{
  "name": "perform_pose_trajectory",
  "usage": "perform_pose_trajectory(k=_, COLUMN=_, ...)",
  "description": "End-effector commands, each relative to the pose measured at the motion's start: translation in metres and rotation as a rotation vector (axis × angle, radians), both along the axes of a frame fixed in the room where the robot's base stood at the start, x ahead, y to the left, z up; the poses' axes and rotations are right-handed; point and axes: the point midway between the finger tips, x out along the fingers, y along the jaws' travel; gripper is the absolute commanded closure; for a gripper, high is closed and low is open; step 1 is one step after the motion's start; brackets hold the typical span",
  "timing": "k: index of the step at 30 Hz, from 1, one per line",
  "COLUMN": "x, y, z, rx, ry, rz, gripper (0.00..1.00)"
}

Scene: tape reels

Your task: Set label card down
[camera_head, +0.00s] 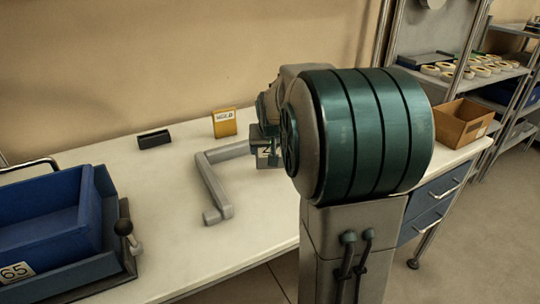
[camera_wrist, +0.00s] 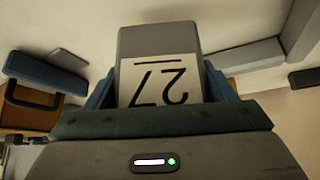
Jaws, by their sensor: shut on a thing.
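My gripper (camera_wrist: 160,92) is shut on a grey block that bears a white label card (camera_wrist: 160,82) marked 27, upside down in the wrist view. The blue fingers sit on either side of it. In the head view the card (camera_head: 264,152) shows small and partly hidden behind my arm, at the right end of a grey angled bracket (camera_head: 209,181). I cannot tell whether the block touches the table (camera_head: 160,215).
A yellow labelled stand (camera_head: 225,124) and a black holder (camera_head: 154,139) stand at the back of the table. A cardboard box (camera_head: 462,122) is at right. The table's front middle is clear.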

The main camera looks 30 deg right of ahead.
Motion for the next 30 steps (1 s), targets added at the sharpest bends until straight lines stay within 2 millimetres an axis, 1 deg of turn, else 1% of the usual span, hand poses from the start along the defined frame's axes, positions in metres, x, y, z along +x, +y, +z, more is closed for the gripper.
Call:
perform_pose_trajectory(k=1, x=-0.001, y=0.000, z=-0.010, rx=0.000, ry=0.003, rz=-0.001, gripper=0.45)
perform_pose_trajectory(k=3, x=-0.001, y=0.000, z=-0.019, rx=0.000, ry=0.003, rz=-0.001, gripper=0.45)
perform_pose_trajectory(k=5, x=0.000, y=0.000, z=-0.023, rx=0.000, ry=0.001, rz=-0.001, gripper=0.45)
perform_pose_trajectory(k=13, x=-0.001, y=-0.001, z=-0.024, rx=0.000, ry=0.000, rz=0.000, gripper=0.45)
perform_pose_trajectory(k=17, x=-0.001, y=-0.001, z=-0.029, rx=0.001, ry=0.000, rz=-0.001, gripper=0.45)
perform_pose_trajectory(k=18, x=-0.001, y=-0.001, z=-0.027, rx=0.001, ry=0.000, rz=-0.001, gripper=0.12)
perform_pose_trajectory(k=19, x=-0.001, y=-0.001, z=-0.027, rx=0.001, ry=0.001, rz=-0.001, gripper=0.04)
perform_pose_trajectory(k=20, x=-0.001, y=-0.001, z=-0.027, rx=0.001, ry=0.001, rz=-0.001, gripper=0.01)
perform_pose_trajectory(k=27, x=-0.001, y=-0.001, z=-0.026, rx=0.001, ry=0.001, rz=-0.001, gripper=0.01)
perform_pose_trajectory(k=30, x=-0.001, y=-0.001, z=-0.023, rx=0.001, ry=0.000, rz=-0.001, gripper=0.01)
